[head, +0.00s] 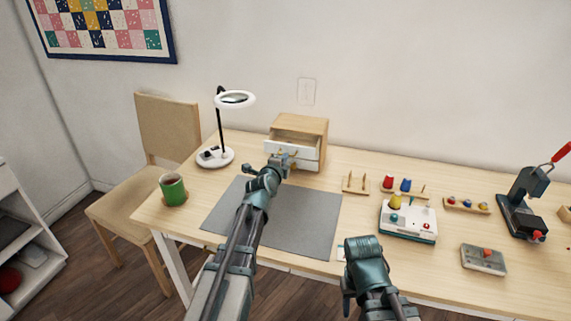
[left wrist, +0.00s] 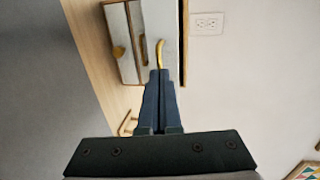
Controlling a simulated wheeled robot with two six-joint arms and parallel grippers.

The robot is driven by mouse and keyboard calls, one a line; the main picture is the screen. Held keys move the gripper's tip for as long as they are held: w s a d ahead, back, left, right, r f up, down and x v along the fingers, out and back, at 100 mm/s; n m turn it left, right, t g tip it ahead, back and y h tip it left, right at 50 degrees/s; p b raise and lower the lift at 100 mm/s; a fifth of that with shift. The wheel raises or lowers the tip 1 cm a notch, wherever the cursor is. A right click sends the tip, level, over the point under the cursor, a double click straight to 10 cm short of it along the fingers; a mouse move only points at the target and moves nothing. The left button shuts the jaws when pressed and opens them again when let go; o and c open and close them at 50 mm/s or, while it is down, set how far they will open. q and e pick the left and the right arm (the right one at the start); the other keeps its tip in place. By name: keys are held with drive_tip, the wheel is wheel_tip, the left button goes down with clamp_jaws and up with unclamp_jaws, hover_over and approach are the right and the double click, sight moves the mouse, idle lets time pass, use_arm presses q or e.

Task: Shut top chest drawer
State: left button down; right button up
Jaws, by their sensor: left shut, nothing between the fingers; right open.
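The small wooden chest (head: 312,126) stands at the back of the table against the wall. Its top drawer (head: 292,138) is pulled out, and I can see into it from above. My left gripper (head: 286,160) is shut and empty, in front of the chest at the drawer front. In the left wrist view its closed fingertips (left wrist: 160,74) are at the brass handle of the white top drawer front (left wrist: 152,25); I cannot tell if they touch. My right gripper (head: 362,250) is open, near the table's front edge, far from the chest.
A grey mat (head: 300,222) lies in front of the chest. A ring lamp (head: 235,98) and a green mug (head: 173,188) stand to the left. Spool racks (head: 356,183), a white sewing device (head: 408,222), a grey box (head: 484,260) and a press (head: 520,205) fill the right side.

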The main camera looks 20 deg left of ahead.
sight(291, 146)
use_arm(q)
drive_tip(key=shift+w, duration=0.15)
drive_tip(key=x, duration=0.3)
drive_tip(key=r+x, duration=0.1)
drive_tip(key=x, duration=0.2)
drive_tip(key=r+x, duration=0.1)
drive_tip(key=x, duration=0.2)
drive_tip(key=shift+w, duration=0.25)
drive_tip(key=shift+w+d+r, duration=0.1)
drive_tip(key=shift+w, duration=0.1)
drive_tip(key=shift+s, duration=0.15)
